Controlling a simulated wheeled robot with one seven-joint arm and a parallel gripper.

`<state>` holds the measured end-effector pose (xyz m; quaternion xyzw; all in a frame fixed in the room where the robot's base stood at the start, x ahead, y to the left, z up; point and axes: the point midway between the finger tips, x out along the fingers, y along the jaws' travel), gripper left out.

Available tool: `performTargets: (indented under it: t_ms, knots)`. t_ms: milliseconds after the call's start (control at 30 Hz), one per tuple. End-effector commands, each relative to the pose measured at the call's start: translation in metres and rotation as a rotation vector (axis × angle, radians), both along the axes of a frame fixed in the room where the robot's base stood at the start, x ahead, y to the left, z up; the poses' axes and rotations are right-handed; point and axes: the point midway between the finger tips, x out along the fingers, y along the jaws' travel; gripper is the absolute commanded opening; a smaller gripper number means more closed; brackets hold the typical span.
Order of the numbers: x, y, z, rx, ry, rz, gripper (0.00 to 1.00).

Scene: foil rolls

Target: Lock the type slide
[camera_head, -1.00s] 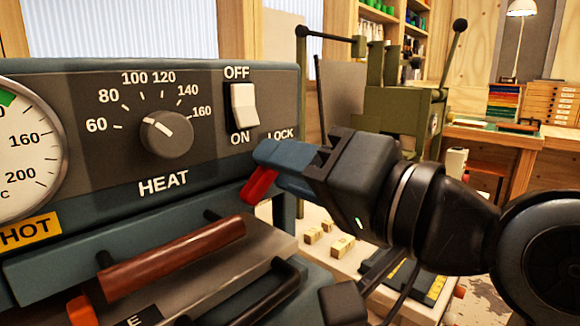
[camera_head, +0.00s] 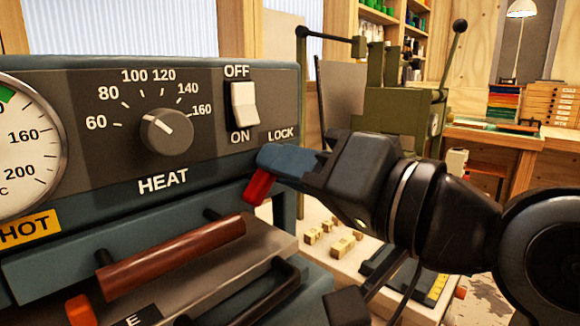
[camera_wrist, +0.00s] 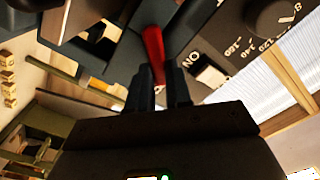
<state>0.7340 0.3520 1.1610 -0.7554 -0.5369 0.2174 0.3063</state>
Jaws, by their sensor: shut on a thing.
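A red lever (camera_head: 258,186) sticks out below the LOCK label (camera_head: 281,134) at the right end of the machine's panel. My gripper (camera_head: 275,165) is shut on the red lever, with its blue fingers around it. The lever's tip hangs down and left below the fingers in the head view. In the wrist view the red lever (camera_wrist: 154,50) stands out between the two fingers of my gripper (camera_wrist: 157,85). The lever's root is hidden by the fingers in the head view. The type slide cannot be told apart with certainty.
The panel holds a HEAT knob (camera_head: 167,131), a white OFF/ON switch (camera_head: 243,105) and a gauge (camera_head: 25,145). A brown handle (camera_head: 175,255) and a black handle (camera_head: 260,310) lie below. Small brass blocks (camera_head: 340,246) sit on the bench at right.

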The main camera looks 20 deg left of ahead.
Motion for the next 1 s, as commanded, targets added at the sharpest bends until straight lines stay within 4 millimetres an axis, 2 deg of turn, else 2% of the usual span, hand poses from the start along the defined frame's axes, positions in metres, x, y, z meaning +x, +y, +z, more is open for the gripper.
performTargets:
  t_ms: [33,300,533,633,1000]
  knots:
    - [0.000,0.000,0.000,-0.002,0.000,-0.001,0.20]
    - [0.000,0.000,0.000,-0.001,0.000,-0.001,0.45]
    - [0.000,-0.001,0.000,-0.001,0.000,-0.001,0.45]
    - [-0.002,-0.007,0.000,-0.001,0.000,-0.002,0.45]
    - [-0.020,-0.060,-0.001,0.001,0.001,-0.004,0.45]
